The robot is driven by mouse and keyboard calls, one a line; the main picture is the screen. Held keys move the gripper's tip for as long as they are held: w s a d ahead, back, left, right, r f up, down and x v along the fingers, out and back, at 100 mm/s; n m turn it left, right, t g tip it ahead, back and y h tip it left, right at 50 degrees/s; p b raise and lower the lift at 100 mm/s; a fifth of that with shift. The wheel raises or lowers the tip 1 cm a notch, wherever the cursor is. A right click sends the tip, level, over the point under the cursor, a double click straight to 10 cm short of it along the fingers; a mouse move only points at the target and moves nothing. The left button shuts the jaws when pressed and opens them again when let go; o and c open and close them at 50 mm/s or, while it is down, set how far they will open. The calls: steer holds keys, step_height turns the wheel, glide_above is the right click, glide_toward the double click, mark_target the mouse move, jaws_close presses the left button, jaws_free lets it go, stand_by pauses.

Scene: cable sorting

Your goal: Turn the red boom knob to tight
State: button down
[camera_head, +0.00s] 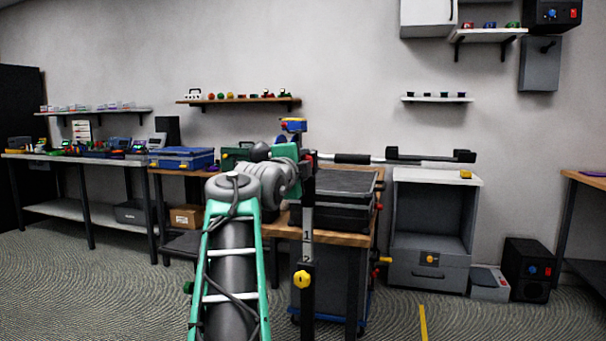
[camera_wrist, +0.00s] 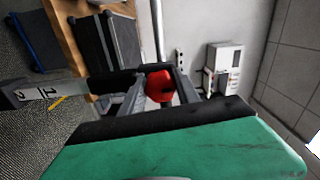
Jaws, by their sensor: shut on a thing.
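The red boom knob (camera_wrist: 159,86) shows in the wrist view between the two dark fingers of my gripper (camera_wrist: 160,90), which is shut on it. A dark mark shows on the knob's face; I cannot read its setting. In the head view a sliver of red (camera_head: 313,158) shows beside my green gripper body (camera_head: 288,152), at the top of an upright post (camera_head: 307,225) marked 1 and 2. My arm hides most of the knob there. A dark and light boom (camera_head: 352,158) runs right from near the post top.
A yellow knob (camera_head: 302,280) sits lower on the post. Behind it is a wooden-topped bench (camera_head: 345,239) with dark cases (camera_head: 343,183). A white-topped grey cabinet (camera_head: 432,230) stands to the right. Open floor with a yellow stripe (camera_head: 423,322) lies at the front right.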

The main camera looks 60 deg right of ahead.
steer(key=shift+m+b, duration=0.35)
steer(key=shift+m, duration=0.25)
steer(key=c, duration=0.9)
jaws_free()
steer(key=shift+f, duration=0.1)
steer(key=shift+a+f+b, duration=0.15)
steer(key=shift+a+b, duration=0.15)
steer(key=shift+b, duration=0.15)
steer(key=a+b, duration=0.1)
steer(key=a, duration=0.1)
steer(key=s+a+b, duration=0.1)
steer(key=a, duration=0.2)
steer(key=a+b, duration=0.1)
steer(key=a, duration=0.1)
steer(key=shift+s+a+r, duration=0.15)
steer(key=shift+r, duration=0.2)
